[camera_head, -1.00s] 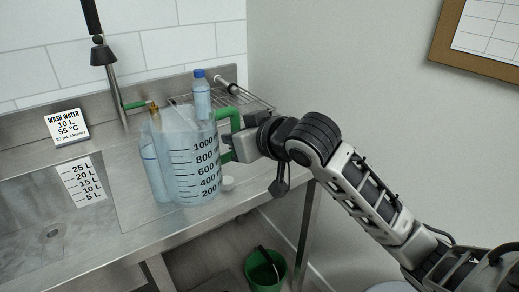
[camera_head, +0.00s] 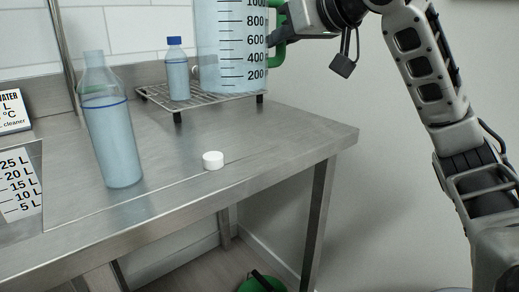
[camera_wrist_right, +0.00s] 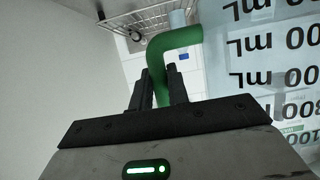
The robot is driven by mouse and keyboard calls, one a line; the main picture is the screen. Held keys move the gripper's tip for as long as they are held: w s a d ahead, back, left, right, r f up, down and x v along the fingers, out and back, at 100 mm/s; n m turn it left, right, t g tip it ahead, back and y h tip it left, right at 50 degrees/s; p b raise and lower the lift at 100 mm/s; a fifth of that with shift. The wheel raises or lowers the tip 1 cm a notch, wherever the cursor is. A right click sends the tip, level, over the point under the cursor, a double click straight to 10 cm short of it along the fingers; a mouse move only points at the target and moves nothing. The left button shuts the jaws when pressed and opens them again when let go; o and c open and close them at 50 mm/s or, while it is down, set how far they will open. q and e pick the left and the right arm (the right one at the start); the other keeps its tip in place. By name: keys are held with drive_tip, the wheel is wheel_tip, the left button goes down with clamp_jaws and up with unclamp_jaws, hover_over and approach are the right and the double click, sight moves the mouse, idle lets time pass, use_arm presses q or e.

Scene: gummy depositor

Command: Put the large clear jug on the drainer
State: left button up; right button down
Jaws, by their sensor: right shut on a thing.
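The large clear jug (camera_head: 232,50) has black volume marks and a green handle (camera_head: 279,48). It is upright at the drainer (camera_head: 218,98), a wire rack on short dark legs. The jug's base overlaps the rack's right part in the head view; I cannot tell whether it rests there or hovers just above. My right gripper (camera_head: 283,36) is shut on the green handle; its fingers (camera_wrist_right: 157,88) close around the handle (camera_wrist_right: 178,40) in the right wrist view. The jug's top is cut off in the head view. My left gripper is out of view.
A small blue-capped bottle (camera_head: 177,72) stands on the drainer, left of the jug. A tall open bottle (camera_head: 112,130) and a white cap (camera_head: 213,160) are on the steel counter (camera_head: 260,150). A green bucket (camera_head: 262,283) is on the floor. The counter's right front is clear.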

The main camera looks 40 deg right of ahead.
drive_tip(key=shift+w+d+f, duration=0.2)
drive_tip(key=shift+d+f, duration=0.05)
drive_tip(key=shift+d, duration=0.15)
drive_tip(key=w+d+f+b, duration=0.1)
drive_tip(key=w+d+f, duration=0.1)
drive_tip(key=d+f, duration=0.1)
drive_tip(key=w+d+f+b, duration=0.2)
drive_tip(key=w+d+f, duration=0.1)
drive_tip(key=d+f, duration=0.1)
drive_tip(key=w+d+f+b, duration=0.2)
drive_tip(key=w+d+f, duration=0.1)
drive_tip(key=shift+d+f, duration=0.3)
drive_tip(key=shift+f, duration=0.1)
drive_tip(key=shift+f+b, duration=0.5)
drive_tip(key=shift+f, duration=0.4)
drive_tip(key=shift+s+r, duration=0.1)
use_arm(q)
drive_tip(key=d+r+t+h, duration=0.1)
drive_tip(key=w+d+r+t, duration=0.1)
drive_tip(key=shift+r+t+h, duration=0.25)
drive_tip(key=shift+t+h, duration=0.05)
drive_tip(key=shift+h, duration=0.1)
use_arm(e)
drive_tip(key=c, duration=1.3)
unclamp_jaws()
drive_tip(key=shift+a, duration=0.1)
drive_tip(key=shift+c, duration=0.2)
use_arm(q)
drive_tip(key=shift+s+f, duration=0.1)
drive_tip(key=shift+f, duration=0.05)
